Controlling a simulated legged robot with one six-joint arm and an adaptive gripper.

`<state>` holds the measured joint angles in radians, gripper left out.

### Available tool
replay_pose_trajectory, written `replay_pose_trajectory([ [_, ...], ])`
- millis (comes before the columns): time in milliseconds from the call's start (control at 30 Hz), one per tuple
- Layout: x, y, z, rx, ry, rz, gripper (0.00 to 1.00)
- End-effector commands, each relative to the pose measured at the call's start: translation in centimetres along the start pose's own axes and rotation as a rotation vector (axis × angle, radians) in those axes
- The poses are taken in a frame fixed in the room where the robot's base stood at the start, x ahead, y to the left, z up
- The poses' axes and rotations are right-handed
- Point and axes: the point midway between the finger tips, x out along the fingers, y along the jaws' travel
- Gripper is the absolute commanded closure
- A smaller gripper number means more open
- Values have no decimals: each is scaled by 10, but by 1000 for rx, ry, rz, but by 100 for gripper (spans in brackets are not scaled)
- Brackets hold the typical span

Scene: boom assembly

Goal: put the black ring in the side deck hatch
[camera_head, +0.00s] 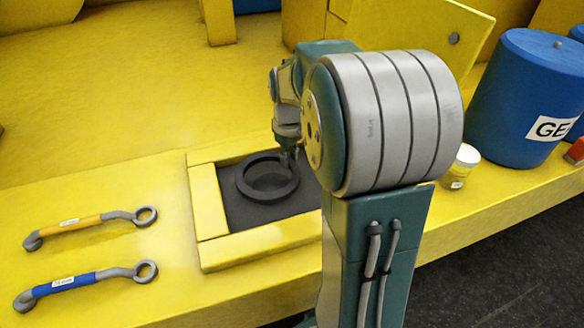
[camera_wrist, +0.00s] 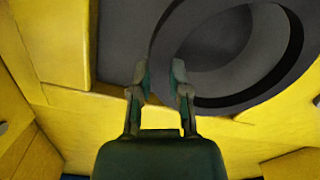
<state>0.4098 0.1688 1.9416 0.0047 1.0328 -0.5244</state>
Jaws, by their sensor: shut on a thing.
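The black ring (camera_head: 265,196) appears within the square side deck hatch, over its dark floor (camera_head: 238,216) and inside its yellow frame (camera_head: 208,203). The ring looks roughly flat; whether it rests on the floor or hangs just above it, I cannot tell. My gripper (camera_head: 289,156) reaches down to the ring's far right rim. In the wrist view my gripper (camera_wrist: 159,76) is shut on the near left rim of the ring (camera_wrist: 295,42), with the rim between the fingers. My arm hides the hatch's right side in the head view.
An orange-handled wrench (camera_head: 80,223) and a blue-handled wrench (camera_head: 68,284) lie on the yellow deck left of the hatch. A small labelled jar (camera_head: 460,167) and a large blue barrel (camera_head: 525,95) stand to the right. The deck behind the hatch is mostly clear.

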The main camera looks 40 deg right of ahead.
Motion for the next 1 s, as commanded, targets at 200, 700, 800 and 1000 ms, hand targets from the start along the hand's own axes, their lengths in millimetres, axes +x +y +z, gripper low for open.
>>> replay_pose_trajectory([
  [200,24,10,0,-1,-3,-2,100],
  [700,42,10,0,-1,0,0,43],
  [800,42,10,0,-1,0,0,43],
  [1000,42,10,0,-1,1,0,43],
])
